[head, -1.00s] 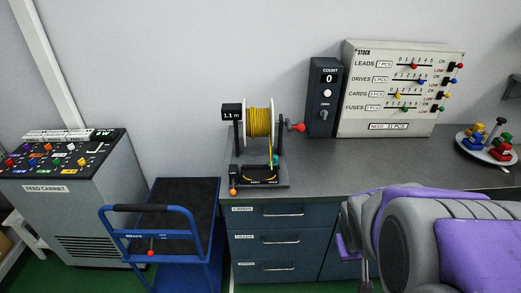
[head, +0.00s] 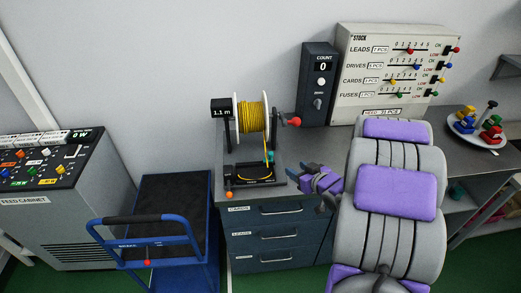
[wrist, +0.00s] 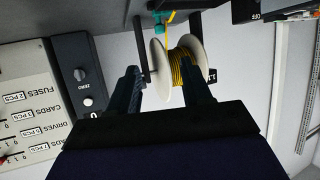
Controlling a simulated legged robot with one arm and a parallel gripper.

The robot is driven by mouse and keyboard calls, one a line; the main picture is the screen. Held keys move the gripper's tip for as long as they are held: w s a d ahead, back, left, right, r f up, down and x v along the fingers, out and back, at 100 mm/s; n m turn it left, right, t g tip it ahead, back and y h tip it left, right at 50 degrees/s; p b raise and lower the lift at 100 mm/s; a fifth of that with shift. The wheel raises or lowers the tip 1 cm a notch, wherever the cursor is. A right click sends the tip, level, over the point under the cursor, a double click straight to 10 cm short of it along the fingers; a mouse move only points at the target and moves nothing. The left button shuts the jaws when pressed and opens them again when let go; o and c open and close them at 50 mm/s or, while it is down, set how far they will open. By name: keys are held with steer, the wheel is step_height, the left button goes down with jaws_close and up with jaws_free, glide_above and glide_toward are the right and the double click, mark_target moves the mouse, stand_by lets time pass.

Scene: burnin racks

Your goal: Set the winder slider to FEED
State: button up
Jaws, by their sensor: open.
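The winder (head: 232,158) stands on the counter with a spool of yellow cord (head: 252,117), a 1.1 m display (head: 222,107) and a red crank knob (head: 294,121). A teal piece (head: 271,156) sits on the cord's path; it shows at the top of the wrist view (wrist: 177,18). An orange knob (head: 229,194) is at the base's front left corner. The small base labels are unreadable, so I cannot tell the slider's setting. My gripper (head: 291,176) is open and empty, just right of the winder base. In the wrist view its fingers (wrist: 163,72) point toward the spool.
The count box (head: 319,85) and stock board (head: 385,75) stand behind, right of the winder. A tray of coloured pieces (head: 478,130) is at the far right. A blue cart (head: 175,210) and the feed cabinet (head: 60,220) stand left. Drawers (head: 278,235) are below the counter.

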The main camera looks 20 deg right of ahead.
mark_target(271, 154)
steer(key=b+x, duration=0.3)
steer(key=x, duration=1.4)
steer(key=shift+w+f, duration=0.1)
steer(key=shift+w, duration=0.15)
jaws_close()
